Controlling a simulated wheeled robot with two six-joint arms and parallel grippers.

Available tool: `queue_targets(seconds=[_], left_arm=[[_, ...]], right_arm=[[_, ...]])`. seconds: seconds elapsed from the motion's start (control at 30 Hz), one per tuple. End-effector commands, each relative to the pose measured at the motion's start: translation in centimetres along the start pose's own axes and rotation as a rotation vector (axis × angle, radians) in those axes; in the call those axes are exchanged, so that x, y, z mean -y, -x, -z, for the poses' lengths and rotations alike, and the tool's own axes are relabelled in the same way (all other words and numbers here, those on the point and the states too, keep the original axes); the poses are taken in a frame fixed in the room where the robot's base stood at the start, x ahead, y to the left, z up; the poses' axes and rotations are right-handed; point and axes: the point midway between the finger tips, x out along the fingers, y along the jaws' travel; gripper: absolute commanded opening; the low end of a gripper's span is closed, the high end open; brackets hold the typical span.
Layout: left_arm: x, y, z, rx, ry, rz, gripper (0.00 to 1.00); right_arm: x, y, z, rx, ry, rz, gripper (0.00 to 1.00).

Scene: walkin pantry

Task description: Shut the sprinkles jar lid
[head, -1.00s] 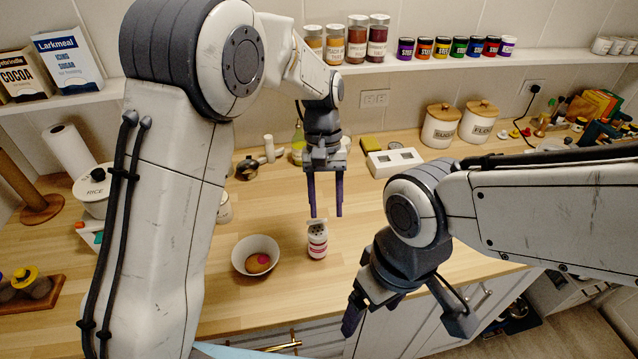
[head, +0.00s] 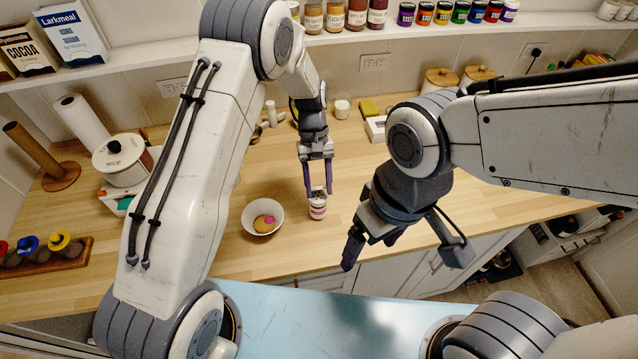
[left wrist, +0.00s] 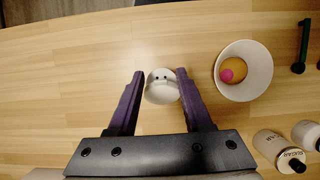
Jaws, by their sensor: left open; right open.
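The sprinkles jar (head: 318,210) is a small white jar with a red-pink label, standing upright on the wooden counter. The left wrist view shows its white round top (left wrist: 161,92) from above, with small dark holes uncovered near the far edge. The lid flap is hard to make out. My left gripper (head: 319,193) points down at the jar's top, open, with its purple fingers on either side of the jar in the left wrist view (left wrist: 160,73). I cannot tell whether they touch it. My right gripper (head: 403,256) is open and empty in front of the counter edge.
A white bowl (head: 247,222) holding a tan round thing with a pink spot stands just left of the jar. A rice canister (head: 122,165) and a paper roll (head: 82,122) stand further left. The counter right of the jar is clear.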

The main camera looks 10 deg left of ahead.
Motion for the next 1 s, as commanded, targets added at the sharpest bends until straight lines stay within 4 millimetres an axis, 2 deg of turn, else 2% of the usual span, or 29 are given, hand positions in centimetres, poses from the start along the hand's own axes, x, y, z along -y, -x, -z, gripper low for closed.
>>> queue_targets(seconds=[0.13, 0.37, 0.4, 0.47, 0.5, 0.53, 0.77, 1.0], left_arm=[[0.0, -0.8, 0.0, 0.000, 0.000, 0.001, 0.50], [0.0, -0.9, 0.0, -0.001, -0.001, 0.000, 0.50], [0.0, -0.9, 0.0, -0.001, -0.001, 0.000, 0.46], [0.0, -0.9, 0.0, -0.001, -0.001, 0.000, 0.23], [0.0, -0.9, 0.0, -0.001, -0.001, 0.000, 0.08], [0.0, -0.9, 0.0, -0.001, -0.001, 0.000, 0.00], [0.0, -1.0, -0.1, -0.012, -0.001, 0.002, 0.00], [0.0, -2.1, -0.4, -0.177, -0.005, 0.005, 0.00]], right_arm=[[0.0, 0.4, 0.0, 0.000, 0.001, 0.000, 0.86], [0.0, 0.3, 0.0, 0.000, 0.001, 0.000, 0.86], [0.0, 0.3, 0.0, 0.000, 0.001, 0.000, 0.86], [0.0, 0.3, 0.0, 0.000, 0.001, 0.000, 0.86], [0.0, 0.3, 0.0, 0.000, 0.001, 0.000, 0.86], [0.0, 0.3, 0.0, 0.000, 0.000, 0.000, 0.86], [0.0, 0.2, 0.0, 0.000, 0.000, 0.000, 0.86], [-0.1, -1.2, -0.1, 0.000, -0.002, 0.000, 0.86]])
